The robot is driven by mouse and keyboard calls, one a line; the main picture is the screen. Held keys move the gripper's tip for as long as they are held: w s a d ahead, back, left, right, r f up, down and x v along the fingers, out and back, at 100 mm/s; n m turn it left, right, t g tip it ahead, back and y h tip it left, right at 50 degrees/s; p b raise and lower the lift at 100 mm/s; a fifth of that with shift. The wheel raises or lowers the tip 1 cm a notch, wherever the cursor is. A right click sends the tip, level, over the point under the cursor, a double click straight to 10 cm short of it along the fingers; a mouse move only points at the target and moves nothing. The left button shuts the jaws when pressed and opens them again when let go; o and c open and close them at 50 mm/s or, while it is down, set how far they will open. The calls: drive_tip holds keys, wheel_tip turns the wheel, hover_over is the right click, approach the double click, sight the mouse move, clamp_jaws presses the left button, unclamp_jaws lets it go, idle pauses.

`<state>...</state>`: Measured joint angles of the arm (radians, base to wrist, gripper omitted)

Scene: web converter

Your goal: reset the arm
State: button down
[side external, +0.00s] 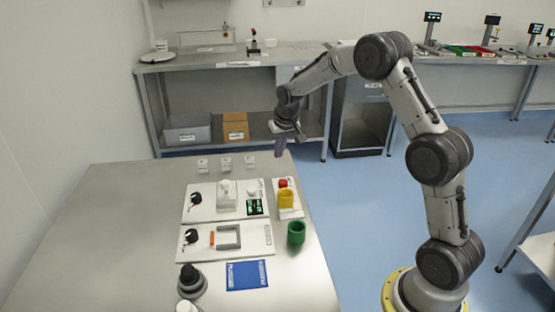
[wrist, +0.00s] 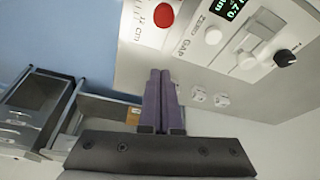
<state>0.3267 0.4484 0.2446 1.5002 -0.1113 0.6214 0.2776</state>
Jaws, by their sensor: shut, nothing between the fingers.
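My arm stands at the right in the side external view and reaches left over the near table. My gripper (side external: 281,146) is above the far right edge of the near table (side external: 110,220), with its fingers pointing down. In the wrist view my gripper (wrist: 160,75) shows two purple fingers closed together, with nothing between them. It touches nothing that I can see.
Control panels (side external: 225,240) with knobs and a small display lie on the near table. A blue card (side external: 247,275) lies in front. A back bench (side external: 230,57) stands behind.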

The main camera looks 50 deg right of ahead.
drive_tip(key=s+a+r+n+t, duration=0.1)
drive_tip(key=s+a+r, duration=0.25)
drive_tip(key=r, duration=0.35)
drive_tip(key=s+a+r+t, duration=0.1)
drive_tip(key=s+a+r, duration=0.25)
drive_tip(key=r, duration=0.25)
drive_tip(key=s+a+r+n+t, duration=0.1)
drive_tip(key=s+a+r+t, duration=0.15)
drive_tip(key=a+r, duration=0.35)
drive_tip(key=s+a+r+n+y, duration=0.15)
drive_tip(key=s+a, duration=0.25)
drive_tip(key=s, duration=1.2)
drive_tip(key=s+a+f+n+g, duration=0.1)
drive_tip(key=s+f+n+g, duration=0.1)
drive_tip(key=s+f, duration=0.5)
drive_tip(key=shift+s+a, duration=0.4)
drive_tip(key=shift+s, duration=0.7)
drive_tip(key=shift+s+n, duration=0.1)
drive_tip(key=shift+n, duration=0.25)
